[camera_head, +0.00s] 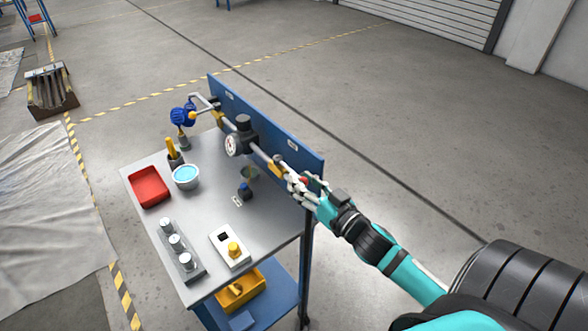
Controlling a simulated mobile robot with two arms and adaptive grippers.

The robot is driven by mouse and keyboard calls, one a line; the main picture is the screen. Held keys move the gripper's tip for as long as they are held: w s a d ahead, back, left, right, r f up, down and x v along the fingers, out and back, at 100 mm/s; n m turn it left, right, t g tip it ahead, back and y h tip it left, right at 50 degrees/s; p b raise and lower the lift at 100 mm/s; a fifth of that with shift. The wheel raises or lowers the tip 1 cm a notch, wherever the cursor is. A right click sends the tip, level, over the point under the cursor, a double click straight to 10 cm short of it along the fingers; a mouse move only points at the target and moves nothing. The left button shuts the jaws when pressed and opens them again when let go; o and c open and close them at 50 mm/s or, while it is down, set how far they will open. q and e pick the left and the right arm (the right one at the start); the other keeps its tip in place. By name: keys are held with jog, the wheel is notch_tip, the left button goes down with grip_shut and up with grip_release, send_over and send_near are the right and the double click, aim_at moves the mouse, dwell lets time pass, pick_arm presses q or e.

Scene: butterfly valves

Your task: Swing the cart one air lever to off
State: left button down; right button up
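A cart (215,215) with a grey top and a blue back panel (262,128) stands in front of me. An air pipe runs along the panel with a black regulator and round gauge (233,145). Brass-yellow fittings sit on the pipe, one left of the regulator (217,118) and one right of it (278,166). My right gripper (296,184) is at the pipe's right end, just right of the nearer fitting. A small red part (304,181) shows among its fingers, perhaps the lever; contact and finger closure are unclear. My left gripper is out of view.
On the cart top are a red tray (149,187), a blue-filled bowl (186,177), a block with metal cylinders (177,250) and a white box with a yellow knob (230,248). A blue coiled hose (182,115) hangs at the far end. Floor behind the cart is clear.

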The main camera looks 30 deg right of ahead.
aim_at(290, 170)
jog(key=shift+w+a+p, duration=0.15)
jog(key=shift+w+p, duration=0.15)
jog(key=shift+w, duration=1.6)
grip_shut()
